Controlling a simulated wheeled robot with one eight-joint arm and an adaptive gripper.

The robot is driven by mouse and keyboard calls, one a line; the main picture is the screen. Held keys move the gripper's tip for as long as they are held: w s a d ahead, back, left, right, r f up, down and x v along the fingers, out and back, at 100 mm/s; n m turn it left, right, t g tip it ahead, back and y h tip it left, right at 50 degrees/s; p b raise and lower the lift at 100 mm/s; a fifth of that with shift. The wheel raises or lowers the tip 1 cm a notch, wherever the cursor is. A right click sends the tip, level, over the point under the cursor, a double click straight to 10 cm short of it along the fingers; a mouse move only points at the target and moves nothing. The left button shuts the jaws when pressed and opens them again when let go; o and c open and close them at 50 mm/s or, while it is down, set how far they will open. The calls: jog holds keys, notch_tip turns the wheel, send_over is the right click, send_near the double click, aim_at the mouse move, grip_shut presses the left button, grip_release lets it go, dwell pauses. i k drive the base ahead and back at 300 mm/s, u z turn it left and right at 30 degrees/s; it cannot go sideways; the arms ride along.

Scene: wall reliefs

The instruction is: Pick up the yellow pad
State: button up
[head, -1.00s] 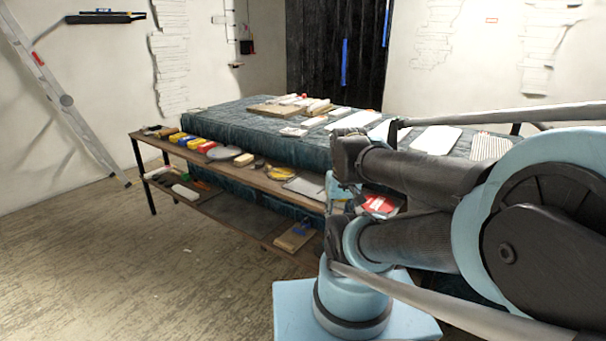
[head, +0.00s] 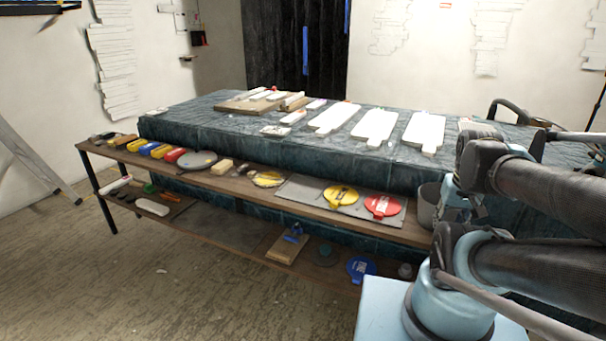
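A round yellow pad (head: 341,195) with a dark label and a small tab lies flat on the upper wooden shelf (head: 232,180). It rests on a grey sheet (head: 300,188), just left of a similar round red pad (head: 383,206). Another yellowish round piece (head: 268,179) lies further left on the same shelf. My folded arm fills the right side of the head view, right of both pads and apart from them. I cannot make out my gripper's fingers in this view.
A blue-green padded bench (head: 230,135) stands behind the shelf, with white boards (head: 423,129) on top. A blue pad (head: 361,269) lies on the lower shelf. A ladder (head: 38,165) leans at left. The floor in front is clear.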

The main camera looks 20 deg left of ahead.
aim_at(268, 179)
jog(key=z, duration=1.45)
jog(key=k, duration=1.35)
jog(key=u, duration=1.85)
jog(key=i, duration=1)
jog(key=z, duration=0.05)
